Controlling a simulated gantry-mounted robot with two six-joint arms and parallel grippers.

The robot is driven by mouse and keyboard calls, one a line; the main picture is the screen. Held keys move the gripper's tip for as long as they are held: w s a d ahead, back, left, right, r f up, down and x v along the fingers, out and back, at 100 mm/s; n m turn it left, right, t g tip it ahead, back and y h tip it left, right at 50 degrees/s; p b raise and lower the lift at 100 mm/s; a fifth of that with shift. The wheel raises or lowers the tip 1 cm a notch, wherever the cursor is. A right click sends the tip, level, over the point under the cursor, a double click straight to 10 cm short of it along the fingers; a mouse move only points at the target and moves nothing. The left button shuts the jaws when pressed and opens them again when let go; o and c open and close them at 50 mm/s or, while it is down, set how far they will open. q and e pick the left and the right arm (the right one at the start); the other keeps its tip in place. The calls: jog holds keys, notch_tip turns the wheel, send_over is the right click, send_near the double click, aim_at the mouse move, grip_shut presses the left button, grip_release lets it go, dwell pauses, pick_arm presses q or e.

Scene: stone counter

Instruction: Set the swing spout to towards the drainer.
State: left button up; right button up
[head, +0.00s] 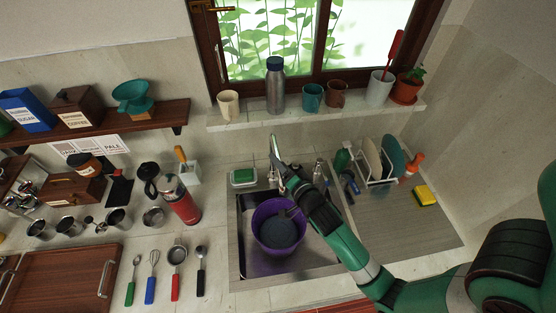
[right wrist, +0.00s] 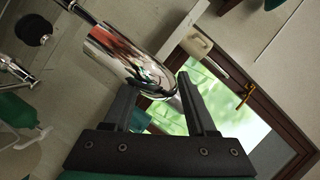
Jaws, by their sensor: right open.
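The chrome swing spout (head: 274,148) stands at the back of the sink (head: 240,262). Its shiny tube (right wrist: 122,55) shows large in the right wrist view, with its lower end around the gap between my fingertips. My right gripper (head: 287,178) reaches in from the right over the sink and is open at the spout; in the right wrist view its two fingers (right wrist: 156,84) are spread apart. Whether they touch the spout is unclear. The drainer (head: 378,178), a white rack with plates, stands right of the sink. My left gripper is not in view.
A purple bowl (head: 262,240) stands in the sink below my right gripper. A green spray bottle (head: 342,158) and a yellow sponge (head: 425,195) are on the right side. A sill (head: 240,121) with cups and a steel bottle (head: 275,88) runs behind.

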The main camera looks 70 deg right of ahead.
jog(key=shift+x, duration=0.8)
jog(key=shift+c, duration=0.2)
grip_shut()
dwell(0.7)
